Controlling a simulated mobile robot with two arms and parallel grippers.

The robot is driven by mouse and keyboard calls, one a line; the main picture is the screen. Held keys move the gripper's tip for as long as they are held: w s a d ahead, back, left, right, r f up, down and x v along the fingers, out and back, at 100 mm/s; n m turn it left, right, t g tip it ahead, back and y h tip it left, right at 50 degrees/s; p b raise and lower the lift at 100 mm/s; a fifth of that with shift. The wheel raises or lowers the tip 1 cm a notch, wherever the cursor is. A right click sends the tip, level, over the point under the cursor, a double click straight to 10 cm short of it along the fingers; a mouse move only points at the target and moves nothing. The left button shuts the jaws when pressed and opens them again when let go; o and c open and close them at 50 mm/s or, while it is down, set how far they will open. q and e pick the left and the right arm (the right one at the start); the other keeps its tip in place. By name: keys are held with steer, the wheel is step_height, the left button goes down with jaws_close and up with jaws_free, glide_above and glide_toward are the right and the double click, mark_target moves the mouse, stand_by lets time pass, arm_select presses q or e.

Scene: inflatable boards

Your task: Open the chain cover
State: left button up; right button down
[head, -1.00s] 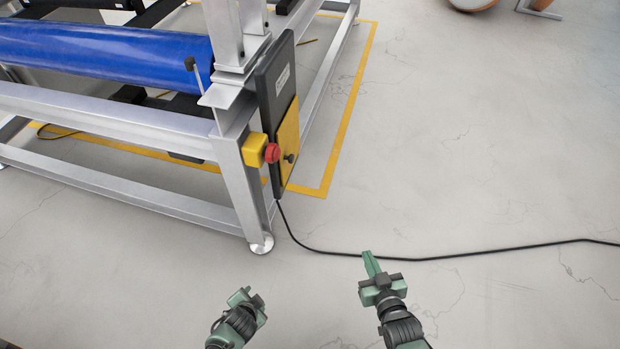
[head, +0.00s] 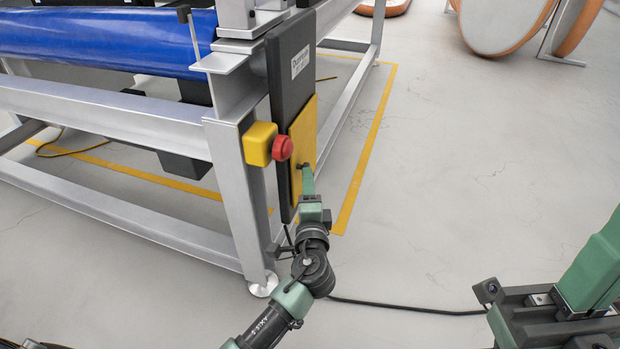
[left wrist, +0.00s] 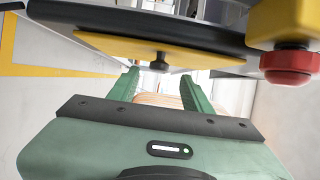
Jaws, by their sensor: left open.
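The chain cover is a yellow plate (head: 305,130) on a black upright housing (head: 291,70) at the frame's corner. It looks closed, and a small black knob (head: 302,166) sticks out of its lower part. In the left wrist view the yellow plate (left wrist: 115,44) spans the top, with the knob (left wrist: 159,63) at its middle. My left gripper (head: 307,184) is right at the knob. Its two green fingers (left wrist: 160,88) are apart, and the knob appears between and just beyond their tips; contact cannot be told. My right gripper (head: 590,270) is partly in view at lower right, its jaw opening unclear.
A red button on a yellow box (head: 260,144) sits just left of the cover and also shows in the left wrist view (left wrist: 289,62). The grey metal frame (head: 236,190) carries a blue roller (head: 110,40). A black cable (head: 400,308) lies on otherwise open floor at right.

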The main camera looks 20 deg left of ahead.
arm_select(q)
steer(key=shift+b+x, duration=0.7)
steer(key=shift+x, duration=2.1)
steer(key=shift+f, duration=0.1)
jaws_close()
